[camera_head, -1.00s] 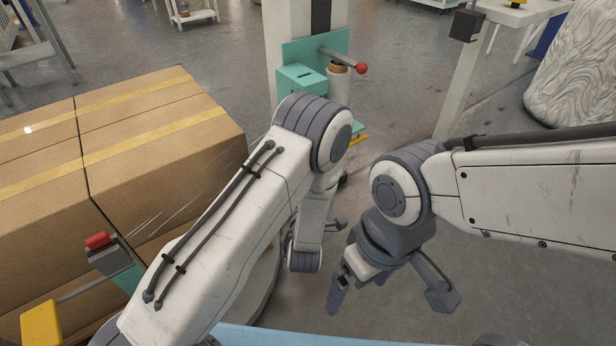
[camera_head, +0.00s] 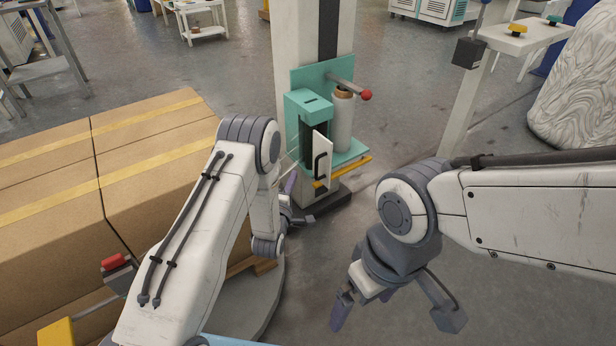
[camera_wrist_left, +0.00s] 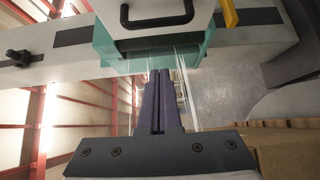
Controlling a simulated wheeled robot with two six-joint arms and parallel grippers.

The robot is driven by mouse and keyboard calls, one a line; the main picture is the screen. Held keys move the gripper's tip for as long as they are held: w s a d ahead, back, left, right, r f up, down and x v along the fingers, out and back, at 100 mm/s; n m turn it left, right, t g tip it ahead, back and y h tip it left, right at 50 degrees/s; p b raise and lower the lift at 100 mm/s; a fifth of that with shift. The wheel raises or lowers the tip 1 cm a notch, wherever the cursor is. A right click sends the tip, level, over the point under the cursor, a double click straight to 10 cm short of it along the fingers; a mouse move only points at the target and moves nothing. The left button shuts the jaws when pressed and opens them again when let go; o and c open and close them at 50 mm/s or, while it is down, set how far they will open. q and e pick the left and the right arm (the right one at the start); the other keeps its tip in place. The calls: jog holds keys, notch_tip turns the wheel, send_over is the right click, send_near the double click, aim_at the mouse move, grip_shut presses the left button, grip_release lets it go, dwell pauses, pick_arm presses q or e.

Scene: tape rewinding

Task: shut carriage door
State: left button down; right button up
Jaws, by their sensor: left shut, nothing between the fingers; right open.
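The carriage door (camera_head: 322,160) is a small white panel with a black handle. It stands swung open from the teal carriage (camera_head: 308,104) on the white mast, and a dark opening shows behind it. In the left wrist view the white door (camera_wrist_left: 158,18) and its black handle are at the top, beyond the fingertips. My left gripper (camera_head: 291,184) is just left of the door and low; in the wrist view its purple fingers (camera_wrist_left: 160,85) are together and empty. My right gripper (camera_head: 340,300) is empty at lower centre, well away from the door.
A film roll (camera_head: 342,122) stands on the carriage, beside a red-knobbed lever (camera_head: 366,95) and above a yellow bar (camera_head: 350,172). Large taped cardboard boxes (camera_head: 150,150) fill the left. Clear floor lies right of the mast; a wrapped load (camera_head: 580,95) stands far right.

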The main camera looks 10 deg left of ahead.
aim_at(316, 163)
pick_arm(q)
jog(key=shift+w+d+b, duration=0.25)
jog(key=shift+w+d, duration=0.5)
jog(key=shift+d, duration=0.3)
jog(key=shift+w+d+b, duration=0.25)
jog(key=shift+w+d, duration=0.5)
jog(key=shift+d, duration=0.3)
